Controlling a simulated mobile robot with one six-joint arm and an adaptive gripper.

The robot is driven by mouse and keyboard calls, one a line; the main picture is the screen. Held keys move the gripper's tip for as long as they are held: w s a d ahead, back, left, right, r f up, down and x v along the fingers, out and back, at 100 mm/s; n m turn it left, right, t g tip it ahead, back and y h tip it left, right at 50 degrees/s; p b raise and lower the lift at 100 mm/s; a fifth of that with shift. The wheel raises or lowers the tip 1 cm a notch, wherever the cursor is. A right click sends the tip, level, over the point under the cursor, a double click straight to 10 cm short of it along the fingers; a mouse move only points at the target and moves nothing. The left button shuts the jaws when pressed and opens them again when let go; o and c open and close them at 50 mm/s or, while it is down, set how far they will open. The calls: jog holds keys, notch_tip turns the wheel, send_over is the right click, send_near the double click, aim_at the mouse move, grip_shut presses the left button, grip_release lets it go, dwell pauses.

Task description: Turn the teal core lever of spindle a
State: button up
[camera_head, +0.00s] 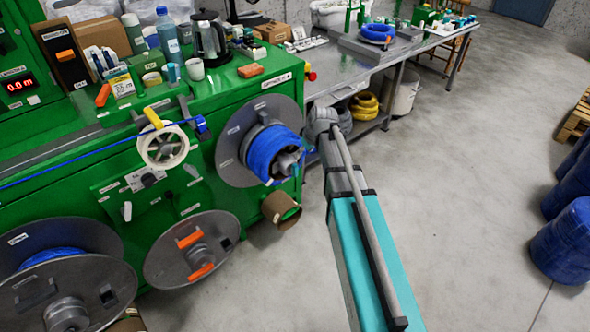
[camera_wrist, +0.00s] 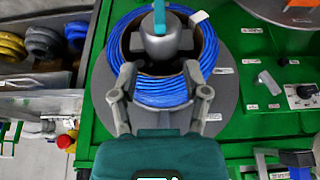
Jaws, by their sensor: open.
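A spindle with a grey flange disc (camera_head: 232,155) and a blue cable coil (camera_head: 268,152) sticks out from the front of the green machine. The coil also fills the upper middle of the wrist view (camera_wrist: 165,92). The spindle's grey core (camera_wrist: 158,45) is at its centre, and a teal lever (camera_wrist: 159,16) stands on that core at the top edge of the wrist view. My gripper (camera_wrist: 160,74) is open, its two grey fingers spread on either side of the coil's near part, below the lever in the picture. Whether the fingers touch the coil cannot be told. No text naming the spindle is readable.
A white reel (camera_head: 165,147) and a lower disc with orange handles (camera_head: 192,250) are on the machine's front. A cardboard tube (camera_head: 281,208) lies below the spindle. A steel workbench (camera_head: 350,72) stands behind.

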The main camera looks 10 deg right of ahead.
aim_at(297, 166)
jog(key=shift+f, duration=0.1)
jog(key=b+x, duration=1.2)
jog(key=x, duration=0.1)
jog(key=shift+w+a+f+b, duration=0.15)
jog(key=shift+f+b, duration=0.1)
jog(key=shift+b, duration=0.15)
dwell(0.4)
grip_shut()
dwell(0.3)
